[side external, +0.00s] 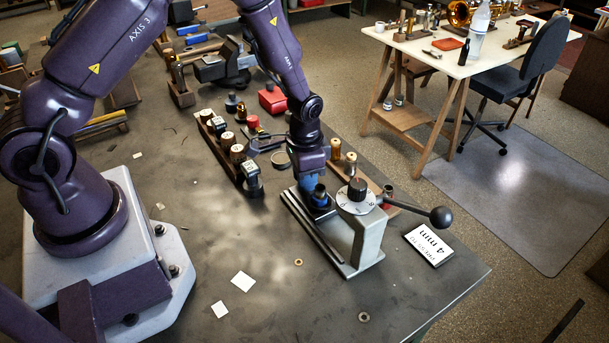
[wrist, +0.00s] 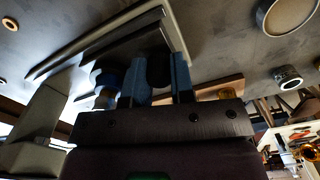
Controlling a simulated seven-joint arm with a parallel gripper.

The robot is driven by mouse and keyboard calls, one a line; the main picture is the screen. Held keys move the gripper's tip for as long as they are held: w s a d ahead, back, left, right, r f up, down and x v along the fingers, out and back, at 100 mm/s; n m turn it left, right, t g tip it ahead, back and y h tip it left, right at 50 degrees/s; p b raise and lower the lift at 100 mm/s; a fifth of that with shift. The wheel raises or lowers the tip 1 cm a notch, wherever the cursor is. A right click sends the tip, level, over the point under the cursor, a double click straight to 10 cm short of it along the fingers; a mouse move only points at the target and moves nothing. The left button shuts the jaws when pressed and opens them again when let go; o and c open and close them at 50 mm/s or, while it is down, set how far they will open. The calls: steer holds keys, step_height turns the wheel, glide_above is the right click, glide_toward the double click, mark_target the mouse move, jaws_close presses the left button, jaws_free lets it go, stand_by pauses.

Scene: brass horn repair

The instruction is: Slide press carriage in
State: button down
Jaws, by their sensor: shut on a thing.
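The press (side external: 369,240) is a grey metal frame on a railed base near the table's front right. It has a white numbered dial (side external: 345,203) with a black knob, and a lever ending in a black ball (side external: 441,216). My gripper (side external: 307,188) points down over the base's left part, beside the press frame. In the wrist view, its blue fingers (wrist: 161,82) are shut on a dark upright piece (wrist: 159,68), seemingly the carriage's handle. A blue, dark-topped cylinder (side external: 320,194) stands right beside the fingers. The carriage is mostly hidden by my gripper.
A wooden rack (side external: 228,155) of several dark and brass pieces lies behind left. A sign reading "4 mm" (side external: 429,244) lies right of the press. A red box (side external: 272,99) sits farther back. The table left of the press is mostly clear, with paper scraps (side external: 243,281).

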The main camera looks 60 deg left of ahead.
mark_target(324, 195)
steer(key=d, duration=0.7)
steer(key=shift+a, duration=0.1)
steer(key=c, duration=1.3)
jaws_free()
steer(key=shift+o, duration=0.2)
step_height(324, 195, up, 13)
steer(key=shift+c, duration=0.2)
